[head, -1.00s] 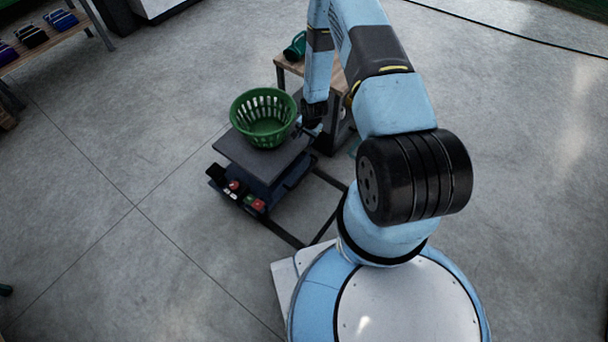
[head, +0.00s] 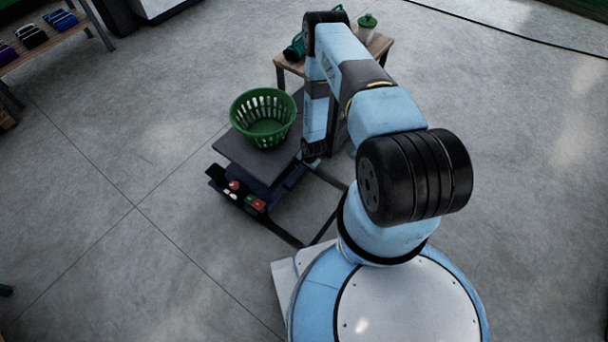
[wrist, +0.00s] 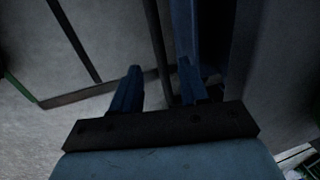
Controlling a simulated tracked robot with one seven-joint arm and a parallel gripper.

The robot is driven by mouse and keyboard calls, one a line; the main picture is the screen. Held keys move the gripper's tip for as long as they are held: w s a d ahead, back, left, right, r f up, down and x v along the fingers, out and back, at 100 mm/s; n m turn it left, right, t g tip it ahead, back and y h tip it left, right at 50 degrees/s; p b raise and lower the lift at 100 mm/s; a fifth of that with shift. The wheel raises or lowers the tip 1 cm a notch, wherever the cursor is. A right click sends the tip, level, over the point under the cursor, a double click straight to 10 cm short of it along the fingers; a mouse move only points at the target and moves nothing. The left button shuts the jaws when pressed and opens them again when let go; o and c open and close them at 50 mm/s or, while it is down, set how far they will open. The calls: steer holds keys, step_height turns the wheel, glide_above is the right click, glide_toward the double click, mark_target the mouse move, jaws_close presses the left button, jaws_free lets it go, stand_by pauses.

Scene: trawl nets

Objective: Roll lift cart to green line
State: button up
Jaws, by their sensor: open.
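The lift cart has a dark flat platform (head: 232,152), with a base below carrying red and green controls (head: 248,200). Dark frame bars (head: 325,222) reach from it towards my base. A green slotted basket (head: 263,118) stands upright on the platform. My gripper (wrist: 157,72) is open, with its two blue fingers apart. In the wrist view a dark bar (wrist: 156,35) runs between and beyond the fingers; I cannot tell whether they touch it. In the head view my forearm hides most of the gripper, beside the platform's right edge. I cannot make out a green line on the floor.
A wooden table (head: 379,47) with a green-lidded container (head: 367,27) and another green item stands behind my arm. A shelf (head: 45,45) with several coloured items is at top left. A dark cable (head: 500,30) crosses the floor at top right. Open floor lies left of the cart.

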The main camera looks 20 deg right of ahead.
mark_target(303, 176)
steer(key=shift+w+a+f, duration=0.15)
steer(key=shift+f, duration=1)
steer(key=shift+w+a+f, duration=0.1)
steer(key=shift+w+f, duration=0.1)
steer(key=shift+f, duration=1)
steer(key=shift+w+a+f, duration=0.15)
steer(key=shift+f, duration=1)
jaws_close()
